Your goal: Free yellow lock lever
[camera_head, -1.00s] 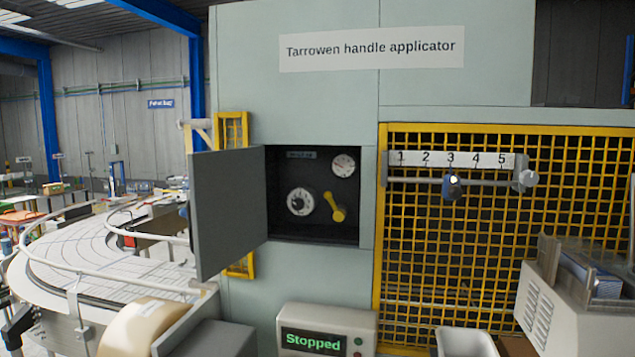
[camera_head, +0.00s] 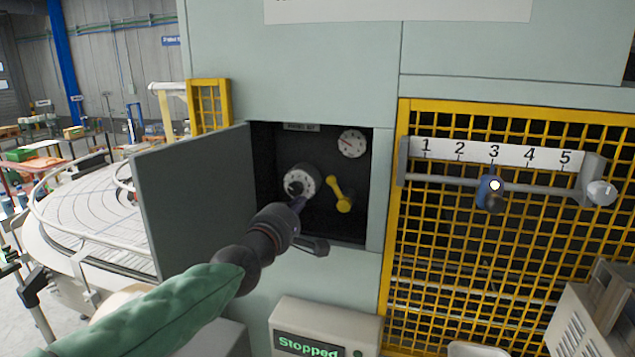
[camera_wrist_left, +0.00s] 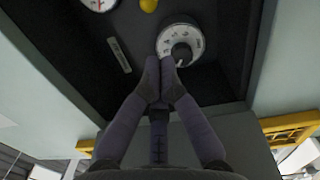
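The yellow lock lever (camera_head: 336,188) is inside the open dark recess, right of the white numbered dial (camera_head: 301,180). Its round hub is low and its arm slants up to the left. My left gripper (camera_head: 298,200) reaches in from the lower left, its tips in front of the dial's lower edge and left of the lever. In the left wrist view the fingers (camera_wrist_left: 159,62) are together with nothing seen between them, beside the dial's dark knob (camera_wrist_left: 181,54). Only a bit of the yellow lever (camera_wrist_left: 148,5) shows at the top edge there. My right gripper is not in view.
The grey door (camera_head: 195,200) stands open left of the recess. A gauge (camera_head: 352,143) is above the lever. Right of the recess are a yellow mesh guard (camera_head: 450,270) and a numbered rail with a blue slider (camera_head: 489,192) near 3. A "Stopped" display (camera_head: 308,345) is below.

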